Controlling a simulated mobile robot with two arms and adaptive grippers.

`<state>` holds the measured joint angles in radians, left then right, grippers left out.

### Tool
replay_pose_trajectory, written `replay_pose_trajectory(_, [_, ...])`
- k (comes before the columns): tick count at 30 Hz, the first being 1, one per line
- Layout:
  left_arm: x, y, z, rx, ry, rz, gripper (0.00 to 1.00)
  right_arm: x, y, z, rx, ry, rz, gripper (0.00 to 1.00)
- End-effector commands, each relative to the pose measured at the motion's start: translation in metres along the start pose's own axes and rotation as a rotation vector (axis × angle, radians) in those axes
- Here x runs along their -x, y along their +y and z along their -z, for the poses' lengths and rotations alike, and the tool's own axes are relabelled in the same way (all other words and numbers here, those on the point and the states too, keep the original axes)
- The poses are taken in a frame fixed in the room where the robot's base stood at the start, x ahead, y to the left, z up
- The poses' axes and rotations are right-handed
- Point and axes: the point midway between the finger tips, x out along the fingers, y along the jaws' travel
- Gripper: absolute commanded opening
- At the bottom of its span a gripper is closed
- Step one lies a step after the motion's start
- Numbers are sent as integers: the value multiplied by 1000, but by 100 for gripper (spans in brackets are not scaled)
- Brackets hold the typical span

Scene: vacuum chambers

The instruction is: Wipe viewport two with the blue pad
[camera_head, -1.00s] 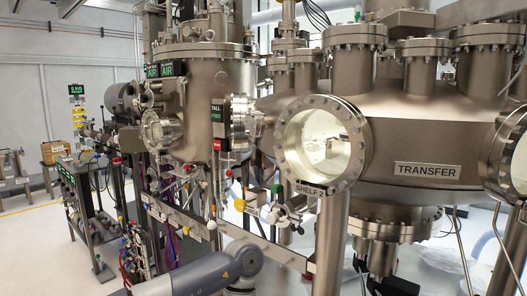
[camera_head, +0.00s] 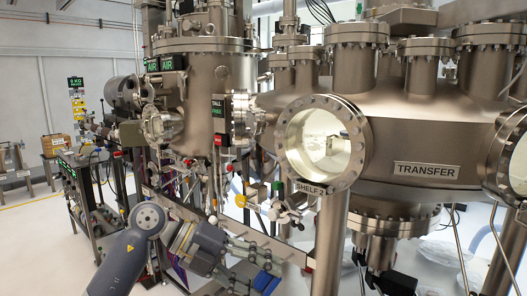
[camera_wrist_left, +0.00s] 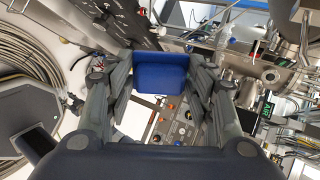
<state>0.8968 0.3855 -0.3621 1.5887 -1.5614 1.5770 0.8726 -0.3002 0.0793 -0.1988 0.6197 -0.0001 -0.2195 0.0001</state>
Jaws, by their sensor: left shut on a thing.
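My left gripper (camera_head: 258,267) is low in the head view, below the chambers. It is shut on the blue pad (camera_head: 266,283), which shows partly at its fingers. In the left wrist view the blue pad (camera_wrist_left: 160,74) sits between the two fingers. A round glass viewport (camera_head: 320,143) with a bolted metal flange, labelled SHELF 2, is above and to the right of the gripper, with a clear gap between. A second round viewport (camera_head: 518,160) is cut off at the right edge. My right gripper is not in view.
The large TRANSFER chamber (camera_head: 425,125) fills the right side. A smaller chamber (camera_head: 200,100) stands to the left. A rail with valves and coloured knobs (camera_head: 283,213) runs below the SHELF 2 viewport, close above the gripper. Open floor (camera_head: 30,240) lies at the left.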

Motion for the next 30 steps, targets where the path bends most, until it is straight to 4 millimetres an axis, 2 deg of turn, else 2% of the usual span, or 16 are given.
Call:
replay_pose_trajectory(6, [19, -55, -5, 155, -340, 153, 30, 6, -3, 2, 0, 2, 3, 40])
replay_pose_trajectory(12, [45, -110, -10, 236, -611, 289, 30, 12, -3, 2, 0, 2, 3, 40])
replay_pose_trajectory(14, [54, -127, -11, 247, -677, 327, 30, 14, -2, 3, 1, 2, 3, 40])
replay_pose_trajectory(18, [83, -174, -12, 246, -811, 419, 30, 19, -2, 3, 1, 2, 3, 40])
replay_pose_trajectory(21, [99, -198, -11, 239, -852, 466, 30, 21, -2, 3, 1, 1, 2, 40])
replay_pose_trajectory(25, [110, -212, -11, 233, -864, 495, 30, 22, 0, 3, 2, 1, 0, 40])
replay_pose_trajectory(30, [108, -219, -16, 234, -863, 502, 30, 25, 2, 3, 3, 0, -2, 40])
